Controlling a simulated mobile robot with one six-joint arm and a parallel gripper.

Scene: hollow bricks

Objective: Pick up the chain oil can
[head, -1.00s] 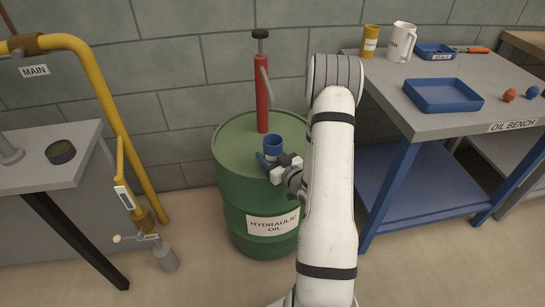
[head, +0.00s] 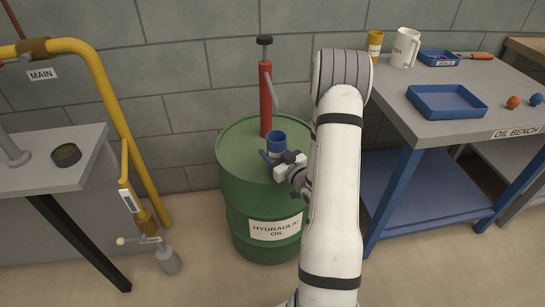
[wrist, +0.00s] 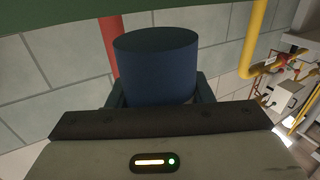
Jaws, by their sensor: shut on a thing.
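A blue can (head: 275,139) with a pale band is in my gripper (head: 272,158), over the top of the green drum. In the wrist view the blue can (wrist: 156,65) stands between the two jaws, which are shut on it. It appears upright and a little above the drum top. Its lettering is not readable, so I cannot tell by a label whether it is the chain oil can. A yellow can (head: 375,41) with an unreadable label stands at the back of the oil bench.
The green hydraulic oil drum (head: 240,215) carries a red hand pump (head: 266,95) close behind the can. The oil bench (head: 420,128) at right holds a white jug (head: 404,50), a blue tray (head: 446,101) and small balls. Yellow pipe (head: 110,105) and a grey table (head: 40,175) are at left.

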